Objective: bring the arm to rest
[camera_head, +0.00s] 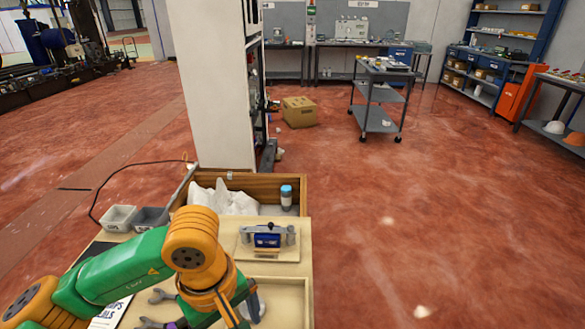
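My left arm (125,268), green with orange joints, comes in from the lower left and reaches over the workbench. It bends at an orange joint and runs down out of the bottom of the picture. Its gripper does not show. My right arm and its gripper are not in view. On the bench, a small dispenser-like unit (268,239) with a blue front and grey top stands on a pale square board, apart from the arm. Below it, a shallow wooden tray (290,284) is partly covered by the arm; a grey-blue rounded part (257,306) shows beside the arm.
A wooden box (303,190) at the bench's back holds crumpled white material (222,197) and a blue-capped bottle (286,197). Two small bins (118,218) stand at left. Spanner-like tools (160,296) lie under the arm. A white column (213,90) rises behind; red floor at right is clear.

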